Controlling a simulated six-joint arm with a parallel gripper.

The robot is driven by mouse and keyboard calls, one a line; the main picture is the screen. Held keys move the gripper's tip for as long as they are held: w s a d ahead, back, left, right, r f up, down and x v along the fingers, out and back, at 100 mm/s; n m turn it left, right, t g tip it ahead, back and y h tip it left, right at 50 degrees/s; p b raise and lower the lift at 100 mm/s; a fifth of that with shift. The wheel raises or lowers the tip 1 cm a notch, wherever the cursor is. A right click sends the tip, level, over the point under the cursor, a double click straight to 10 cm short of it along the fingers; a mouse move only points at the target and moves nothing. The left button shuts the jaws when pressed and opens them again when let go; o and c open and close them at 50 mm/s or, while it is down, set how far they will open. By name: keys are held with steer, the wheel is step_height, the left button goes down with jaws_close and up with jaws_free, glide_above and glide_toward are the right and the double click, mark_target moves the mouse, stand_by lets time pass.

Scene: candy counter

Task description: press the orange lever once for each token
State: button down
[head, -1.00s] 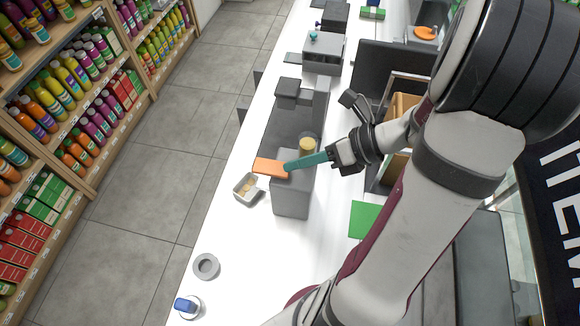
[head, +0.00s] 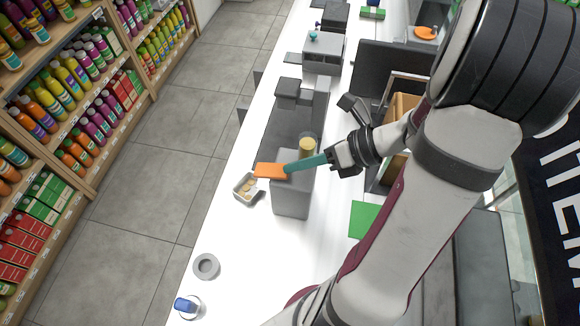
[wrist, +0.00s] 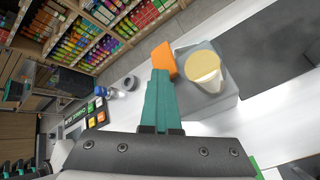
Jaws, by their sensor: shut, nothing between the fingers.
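The orange lever (head: 271,171) sticks out to the left from the grey dispenser (head: 291,198) on the white counter. It also shows in the wrist view (wrist: 164,59). My gripper (head: 289,168) has its teal fingers shut, with nothing between them. Their tips are at the lever's right end in the head view; in the wrist view the fingers (wrist: 161,72) reach up to the lever's lower part. I cannot tell whether they press on it. A small tray (head: 236,191) with beige pieces stands left of the dispenser. I cannot make out any tokens for certain.
A clear cup with a yellow top (head: 307,145) stands on the dispenser. A grey ring (head: 206,267) and a blue-topped item (head: 186,305) are on the near counter. A green sheet (head: 365,219) lies to the right. Shelves of bottles (head: 75,85) stand across the aisle.

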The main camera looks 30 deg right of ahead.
steer(key=shift+s+r, duration=0.1)
steer(key=shift+r, duration=0.75)
steer(key=r, duration=0.5)
steer(key=shift+s+d, duration=0.25)
steer(key=shift+d, duration=0.05)
steer(key=s+a+f+n+g+h, duration=0.1)
steer(key=s+a+n+g+h, duration=0.2)
steer(key=n, duration=1.1)
steer(key=s+a+n+g+h, duration=0.3)
steer(key=s+a+n, duration=0.6)
steer(key=n, duration=0.6)
steer(key=a+g, duration=0.1)
steer(key=a, duration=0.1)
steer(key=shift+a+f, duration=0.4)
